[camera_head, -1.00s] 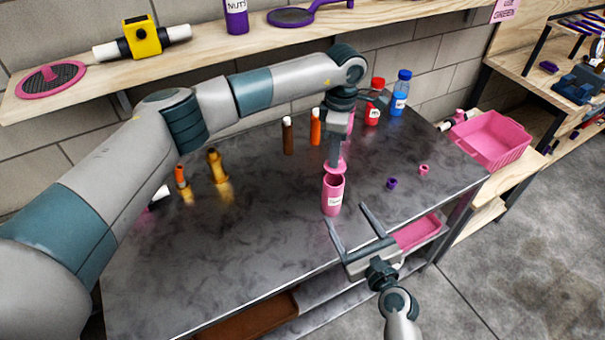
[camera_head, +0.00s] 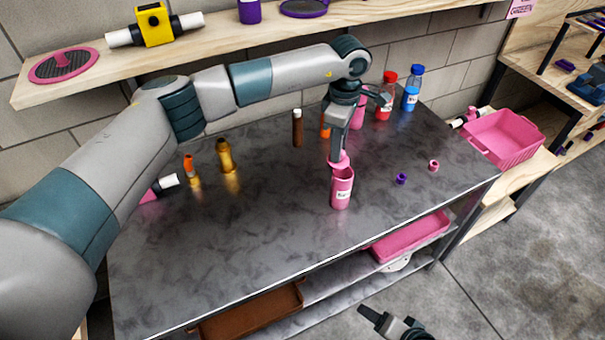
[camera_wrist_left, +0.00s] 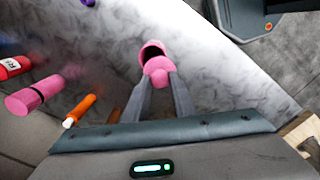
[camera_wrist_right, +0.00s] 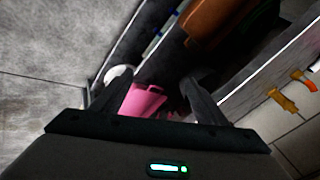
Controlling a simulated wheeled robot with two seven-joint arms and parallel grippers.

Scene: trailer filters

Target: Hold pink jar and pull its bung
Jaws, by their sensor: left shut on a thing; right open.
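The pink jar (camera_head: 342,191), with a white label, stands upright on the dark metal table. Its dark open mouth shows in the left wrist view (camera_wrist_left: 152,48). My left gripper (camera_head: 340,152) points down just above and behind the jar, shut on the pink bung (camera_head: 340,162). The bung (camera_wrist_left: 158,70) sits between the fingertips in the left wrist view, out of the jar's mouth; any contact with the rim is unclear. My right gripper (camera_wrist_right: 148,92) is open and empty. In the head view it is low, in front of the table, partly cut off.
Small purple (camera_head: 401,178) and pink (camera_head: 433,165) pieces lie right of the jar. Red (camera_head: 386,98) and blue (camera_head: 411,90) bottles stand behind. A pink tray (camera_head: 408,238) is on the lower shelf. The table's front left is clear.

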